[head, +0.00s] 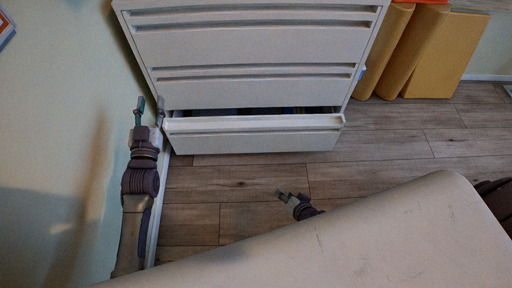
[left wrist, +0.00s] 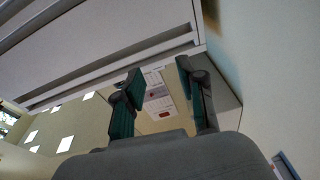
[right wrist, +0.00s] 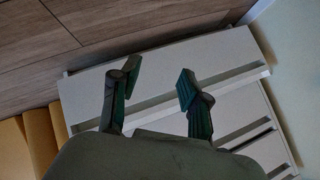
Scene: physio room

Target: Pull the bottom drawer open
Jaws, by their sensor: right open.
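The white drawer cabinet (head: 245,45) stands against the wall at the top of the head view. Its bottom drawer (head: 250,142) is pulled partly out, with a dark gap and some contents showing behind its front edge. My left gripper (head: 149,108) is open and empty beside the drawer's left end. In the left wrist view its fingers (left wrist: 160,82) are apart, with a white drawer front above them. My right gripper (head: 283,196) is open and empty in front of the drawer, apart from it. In the right wrist view its fingers (right wrist: 157,82) are spread before the white cabinet (right wrist: 215,60).
A pale padded surface (head: 370,235) fills the lower right of the head view. Yellow foam blocks (head: 425,50) stand right of the cabinet. A wall (head: 60,120) runs close along the left. The wooden floor (head: 240,185) before the drawer is clear.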

